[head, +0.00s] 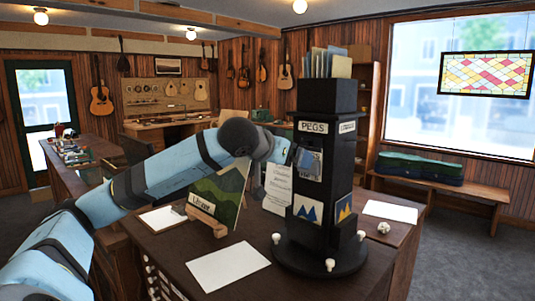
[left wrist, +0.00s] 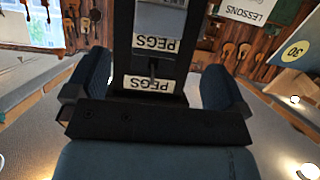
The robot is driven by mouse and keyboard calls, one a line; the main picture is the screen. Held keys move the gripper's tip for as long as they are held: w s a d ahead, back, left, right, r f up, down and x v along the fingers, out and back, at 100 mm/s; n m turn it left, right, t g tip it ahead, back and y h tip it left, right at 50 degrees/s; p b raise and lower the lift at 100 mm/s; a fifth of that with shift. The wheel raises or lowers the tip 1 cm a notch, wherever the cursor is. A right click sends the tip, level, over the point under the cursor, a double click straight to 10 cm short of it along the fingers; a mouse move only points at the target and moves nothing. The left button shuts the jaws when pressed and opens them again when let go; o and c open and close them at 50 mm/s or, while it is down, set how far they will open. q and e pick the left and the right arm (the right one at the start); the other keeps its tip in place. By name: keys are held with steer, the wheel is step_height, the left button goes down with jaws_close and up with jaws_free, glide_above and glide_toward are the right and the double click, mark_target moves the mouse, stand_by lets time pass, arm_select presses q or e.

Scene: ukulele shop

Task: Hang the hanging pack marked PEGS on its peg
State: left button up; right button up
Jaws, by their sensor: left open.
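The pack marked PEGS (left wrist: 160,42) shows upside down in the left wrist view. It appears to hang on a thin dark peg (left wrist: 152,69) beneath the stand's PEGS label (left wrist: 148,83). In the head view the pack (head: 309,166) is against the black display stand (head: 325,105), below the PEGS label (head: 312,127), partly covered by my gripper. My left gripper (head: 296,154) is open just in front of the stand. Its two fingers (left wrist: 156,88) are wide apart, with the pack beyond them and nothing held. My right gripper is not in view.
The stand's round base (head: 320,262) sits on a brown counter (head: 170,245). A green book on a small easel (head: 217,195) and a LESSONS card (head: 278,187) stand left of it. White sheets (head: 228,266) lie flat on the counter. Booklets (head: 327,63) fill the stand's top.

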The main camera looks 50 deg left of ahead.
arm_select(q)
steer(key=b+v, duration=0.6)
steer(key=v, duration=0.3)
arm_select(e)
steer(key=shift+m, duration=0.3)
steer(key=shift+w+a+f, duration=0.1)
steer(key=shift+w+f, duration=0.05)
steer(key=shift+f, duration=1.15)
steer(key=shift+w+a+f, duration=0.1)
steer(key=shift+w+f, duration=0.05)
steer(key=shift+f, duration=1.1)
arm_select(q)
steer(key=shift+s, duration=0.1)
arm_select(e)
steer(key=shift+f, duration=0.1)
